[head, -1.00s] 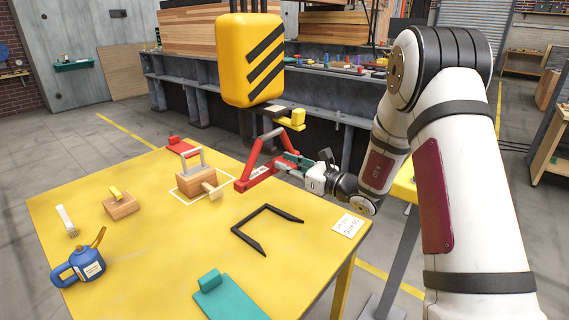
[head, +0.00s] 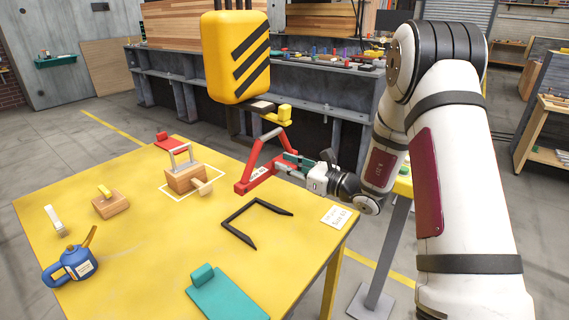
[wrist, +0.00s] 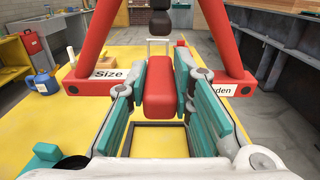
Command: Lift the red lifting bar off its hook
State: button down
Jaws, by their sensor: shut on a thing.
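The yellow hook block (head: 236,60) with black stripes hangs above. The bar's top is out of the wrist view.
The yellow table (head: 150,235) holds a wooden block with a grey handle (head: 186,178), a black U-shaped frame (head: 240,224), a teal piece (head: 226,297), a blue oil can (head: 72,264) and a white label card (head: 336,217). A grey bench stands behind.

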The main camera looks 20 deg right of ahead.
jog(key=shift+p+v, duration=0.4)
jog(key=shift+v, duration=0.95)
